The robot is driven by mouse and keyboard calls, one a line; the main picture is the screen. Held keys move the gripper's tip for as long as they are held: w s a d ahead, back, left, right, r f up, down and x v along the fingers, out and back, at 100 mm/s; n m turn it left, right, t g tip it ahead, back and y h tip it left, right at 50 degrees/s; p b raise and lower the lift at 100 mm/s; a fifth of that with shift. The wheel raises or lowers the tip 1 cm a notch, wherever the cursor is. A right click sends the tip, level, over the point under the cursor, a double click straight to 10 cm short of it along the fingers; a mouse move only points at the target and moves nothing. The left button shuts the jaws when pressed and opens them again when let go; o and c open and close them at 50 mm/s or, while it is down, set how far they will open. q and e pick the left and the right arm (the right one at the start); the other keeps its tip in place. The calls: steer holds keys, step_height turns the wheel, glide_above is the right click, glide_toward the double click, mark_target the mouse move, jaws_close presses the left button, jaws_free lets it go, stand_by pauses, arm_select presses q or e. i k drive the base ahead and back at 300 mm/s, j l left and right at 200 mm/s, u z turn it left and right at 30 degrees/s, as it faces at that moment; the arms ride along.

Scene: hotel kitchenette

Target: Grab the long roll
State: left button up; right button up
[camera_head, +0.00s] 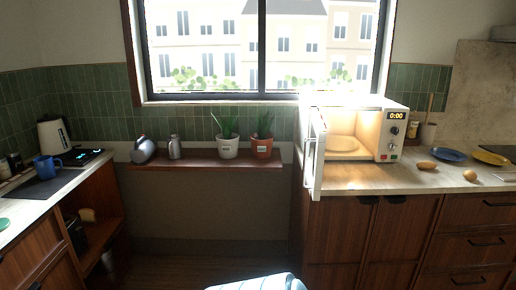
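A small brown elongated roll (427,165) lies on the right counter, just right of the microwave and in front of the blue plate. A rounder, lighter brown roll or egg-like item (470,175) lies to its right, nearer the counter's front edge. The two are apart. The first looks the longer of the two.
The microwave (390,148) stands on the right counter with its door (316,160) swung open. A blue plate (448,155) and a yellow plate (490,158) are behind the rolls. Potted plants (228,148) stand on the window shelf. The middle floor looks clear.

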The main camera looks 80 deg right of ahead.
mark_target(424, 166)
steer(key=z, duration=4.05)
